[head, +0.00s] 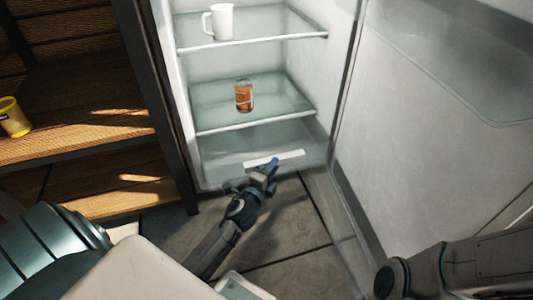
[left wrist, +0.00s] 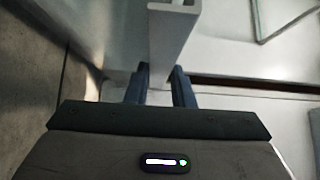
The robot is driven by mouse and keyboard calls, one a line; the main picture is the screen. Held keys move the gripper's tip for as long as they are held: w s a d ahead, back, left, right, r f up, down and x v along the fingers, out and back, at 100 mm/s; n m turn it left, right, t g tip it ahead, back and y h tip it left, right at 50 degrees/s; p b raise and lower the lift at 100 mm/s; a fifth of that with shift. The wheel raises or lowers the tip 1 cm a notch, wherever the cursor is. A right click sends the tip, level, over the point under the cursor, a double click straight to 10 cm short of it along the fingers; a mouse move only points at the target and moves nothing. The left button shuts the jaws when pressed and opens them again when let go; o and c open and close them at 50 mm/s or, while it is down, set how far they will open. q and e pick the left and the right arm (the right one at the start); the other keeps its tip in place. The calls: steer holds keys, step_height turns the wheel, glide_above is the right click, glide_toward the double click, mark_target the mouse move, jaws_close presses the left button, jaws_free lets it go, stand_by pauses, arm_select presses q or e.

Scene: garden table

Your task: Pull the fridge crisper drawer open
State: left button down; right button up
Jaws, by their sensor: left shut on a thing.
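The crisper drawer (head: 225,172) is the pale, see-through bin at the bottom of the open fridge. Its white bar handle (head: 289,155) runs across the front. My left gripper (head: 270,166) is at the handle, with its blue fingers closed on it. In the left wrist view the white handle (left wrist: 172,40) runs between the two fingers of the left gripper (left wrist: 162,80). I cannot tell whether the drawer stands out from the fridge. My right arm shows at the lower right, but its gripper is out of view.
A white mug (head: 222,22) stands on the upper glass shelf and an orange-brown can (head: 244,97) on the lower one. The fridge door (head: 430,130) stands open at the right. A wooden shelf unit (head: 80,140) with a yellow tin (head: 14,118) is at the left.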

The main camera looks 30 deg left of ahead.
arm_select(q)
steer(key=shift+s+d+f, duration=0.25)
steer(key=shift+s+d, duration=0.65)
steer(key=shift+d, duration=0.05)
steer(key=c, duration=1.3)
jaws_free()
steer(key=s, duration=0.3)
steer(key=s+b, duration=0.1)
steer(key=s, duration=0.3)
steer(key=s+b, duration=0.1)
steer(key=s, duration=0.2)
steer(key=shift+s+d, duration=0.35)
steer(key=shift+d, duration=0.05)
